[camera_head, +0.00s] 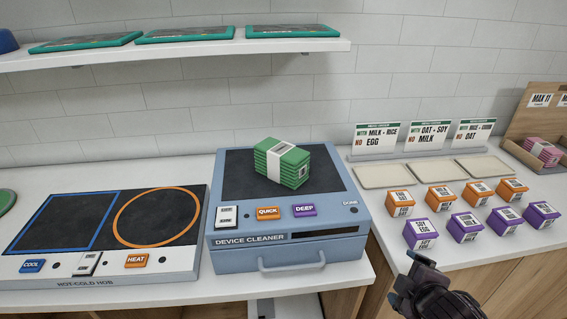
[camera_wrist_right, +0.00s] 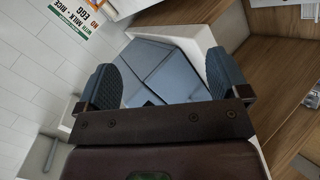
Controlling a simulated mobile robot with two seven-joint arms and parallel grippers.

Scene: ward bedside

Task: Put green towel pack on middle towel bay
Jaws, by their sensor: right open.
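The green towel pack (camera_head: 287,163) has a white band and lies on the dark top of the blue device cleaner (camera_head: 287,240). My right gripper (camera_head: 417,268) is low in front of the counter, to the right of the device cleaner and apart from the pack. In the right wrist view my right gripper (camera_wrist_right: 165,90) has its two fingers spread with nothing between them, and the blue device cleaner (camera_wrist_right: 165,65) lies beyond. My left gripper is not in view. A pink pack shows in a wooden holder (camera_head: 540,110) at the far right; no middle towel bay can be made out.
Several orange and purple boxes (camera_head: 465,226) stand on the right counter, before cream trays (camera_head: 384,176) and signs (camera_head: 373,141). The hot-cold hob (camera_head: 105,238) is at the left. A shelf (camera_head: 190,48) with green-edged panels hangs above. The counter between cleaner and boxes is narrow.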

